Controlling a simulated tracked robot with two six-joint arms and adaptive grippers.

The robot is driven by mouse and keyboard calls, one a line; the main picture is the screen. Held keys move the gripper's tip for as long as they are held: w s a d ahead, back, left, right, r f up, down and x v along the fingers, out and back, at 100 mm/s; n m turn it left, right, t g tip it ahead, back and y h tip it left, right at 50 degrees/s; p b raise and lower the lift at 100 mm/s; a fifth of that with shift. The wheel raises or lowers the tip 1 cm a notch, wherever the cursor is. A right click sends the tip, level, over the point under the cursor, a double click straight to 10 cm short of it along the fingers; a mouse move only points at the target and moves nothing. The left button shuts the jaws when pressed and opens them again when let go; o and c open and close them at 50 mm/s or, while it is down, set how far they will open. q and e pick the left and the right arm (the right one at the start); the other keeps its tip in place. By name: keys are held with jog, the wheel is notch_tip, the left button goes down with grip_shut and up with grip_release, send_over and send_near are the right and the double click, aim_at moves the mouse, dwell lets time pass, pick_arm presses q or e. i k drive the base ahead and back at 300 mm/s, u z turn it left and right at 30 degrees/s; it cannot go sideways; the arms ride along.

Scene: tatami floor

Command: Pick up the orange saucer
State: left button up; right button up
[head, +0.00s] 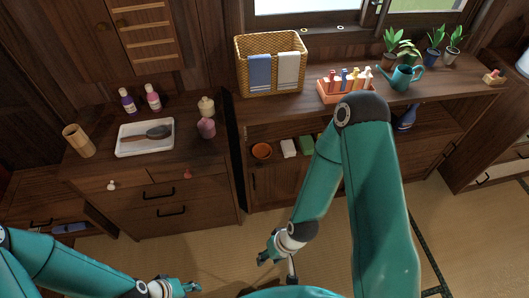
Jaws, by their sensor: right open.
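A small round orange dish (262,150) sits at the left end of the open shelf under the long wooden counter. It looks like the orange saucer, though it is too small to tell its exact shape. My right gripper (268,256) is open and empty, low over the floor in front of the cabinet, well below the dish in the picture and apart from it. My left gripper (192,288) is at the bottom edge, farther from the dish. Its fingers are too small to tell open from shut.
A white block (289,148) and a green block (306,145) stand right of the dish. The counter (290,108) above holds a wicker basket (270,40), an orange rack (346,96) of bottles, a teal watering can (401,77) and potted plants. A white tray (122,150) is left.

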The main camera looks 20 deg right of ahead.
aim_at(261, 150)
jog(key=z, duration=0.05)
jog(key=i, duration=0.9)
jog(key=u, duration=0.1)
